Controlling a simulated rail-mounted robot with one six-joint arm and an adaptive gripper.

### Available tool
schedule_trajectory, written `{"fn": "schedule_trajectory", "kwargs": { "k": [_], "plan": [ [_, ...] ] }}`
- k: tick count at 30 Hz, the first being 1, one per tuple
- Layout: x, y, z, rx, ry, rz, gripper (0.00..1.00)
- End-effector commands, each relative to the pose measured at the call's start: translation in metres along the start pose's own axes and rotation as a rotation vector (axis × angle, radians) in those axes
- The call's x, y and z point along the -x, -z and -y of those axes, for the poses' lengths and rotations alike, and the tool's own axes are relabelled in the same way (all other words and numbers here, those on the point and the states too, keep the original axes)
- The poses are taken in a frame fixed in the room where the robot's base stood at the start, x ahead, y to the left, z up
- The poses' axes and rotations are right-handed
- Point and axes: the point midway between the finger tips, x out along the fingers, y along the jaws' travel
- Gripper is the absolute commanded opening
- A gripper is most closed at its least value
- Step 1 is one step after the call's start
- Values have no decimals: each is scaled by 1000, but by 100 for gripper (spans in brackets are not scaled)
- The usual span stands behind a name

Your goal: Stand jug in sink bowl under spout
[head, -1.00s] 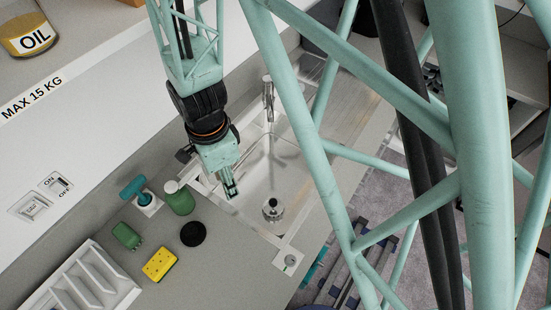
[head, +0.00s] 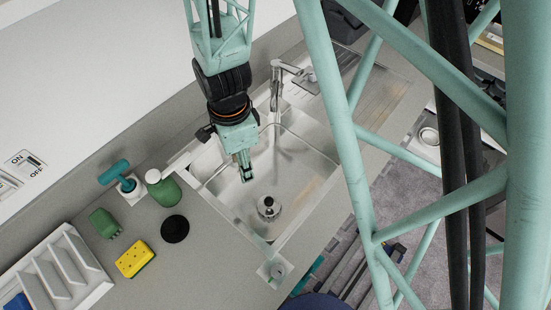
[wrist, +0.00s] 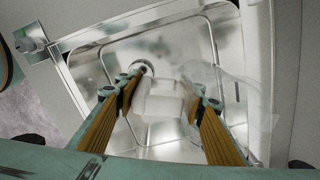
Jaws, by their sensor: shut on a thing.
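My gripper (head: 245,175) is over the near-left part of the steel sink bowl (head: 225,205). In the wrist view its two fingers (wrist: 162,97) are closed on a pale, translucent piece, seemingly the handle of the clear jug (wrist: 243,100). The jug's see-through body extends to the right of the fingers; its outline is faint and its tilt hard to tell. In the head view I cannot make the jug out clearly. The chrome tap with its spout (head: 276,78) stands at the far end of the bowl, beyond my gripper. The spout is not visible in the wrist view.
A round drain fitting (head: 268,208) sits in the bowl floor. Left of the sink are a green bottle (head: 164,190), teal-handled tool (head: 118,174), black disc (head: 175,229), yellow sponge (head: 135,259), green brush (head: 105,223) and white rack (head: 62,272). A knob plate (head: 277,270) is at the near corner.

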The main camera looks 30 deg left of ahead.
Motion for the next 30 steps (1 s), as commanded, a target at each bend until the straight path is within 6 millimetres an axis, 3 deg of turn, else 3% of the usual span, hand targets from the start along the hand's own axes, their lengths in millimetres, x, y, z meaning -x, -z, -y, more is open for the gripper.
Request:
{"fn": "schedule_trajectory", "kwargs": {
  "k": [3, 30],
  "plan": [
    [-19, 0, 0, 0, 0, 0, 21],
    [-115, 0, 0, 0, 0, 0, 21]
  ]
}}
